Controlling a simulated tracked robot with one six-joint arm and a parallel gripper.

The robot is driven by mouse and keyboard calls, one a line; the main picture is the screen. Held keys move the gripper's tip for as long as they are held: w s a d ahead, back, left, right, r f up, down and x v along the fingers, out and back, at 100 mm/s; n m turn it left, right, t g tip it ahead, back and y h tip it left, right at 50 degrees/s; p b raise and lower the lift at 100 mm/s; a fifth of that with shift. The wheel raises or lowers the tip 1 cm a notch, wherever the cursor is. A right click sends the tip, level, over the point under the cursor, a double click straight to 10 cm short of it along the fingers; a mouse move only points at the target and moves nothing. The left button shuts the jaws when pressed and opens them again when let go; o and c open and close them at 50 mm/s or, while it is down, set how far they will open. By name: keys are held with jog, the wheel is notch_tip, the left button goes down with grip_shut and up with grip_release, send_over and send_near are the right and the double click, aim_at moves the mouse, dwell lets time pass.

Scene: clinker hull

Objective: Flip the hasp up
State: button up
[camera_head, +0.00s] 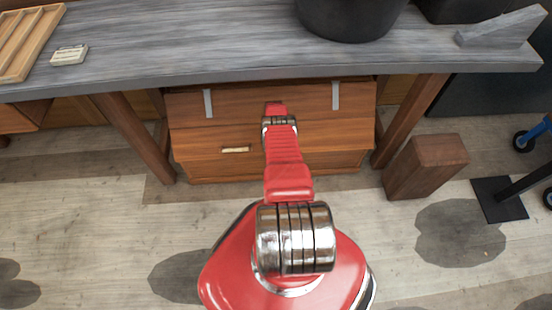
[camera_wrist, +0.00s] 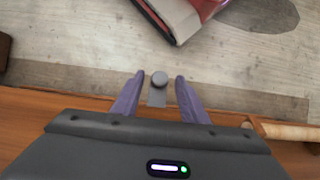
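The wooden chest (camera_head: 215,134) stands under the workbench. In the wrist view its brown wood (camera_wrist: 60,103) runs along the lower part. The hasp appears to be the small grey plate (camera_wrist: 157,98) with a round grey knob (camera_wrist: 160,79) at its end, sticking out past the chest's edge. My gripper (camera_wrist: 160,75) is open, with one purple finger on each side of the knob and a visible gap on both sides. Whether it touches the plate in depth I cannot tell. In the head view my arm hides the hasp and the fingers.
A pale handle (camera_head: 236,149) is on the chest front; it also shows in the wrist view (camera_wrist: 284,131). Two grey straps mark the upper front. The workbench top (camera_head: 200,45) overhangs the chest. A wooden block (camera_head: 425,167) stands at right. The floor in front is clear.

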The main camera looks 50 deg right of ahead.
jog(key=shift+v, duration=3.7)
jog(key=shift+w+f, duration=0.1)
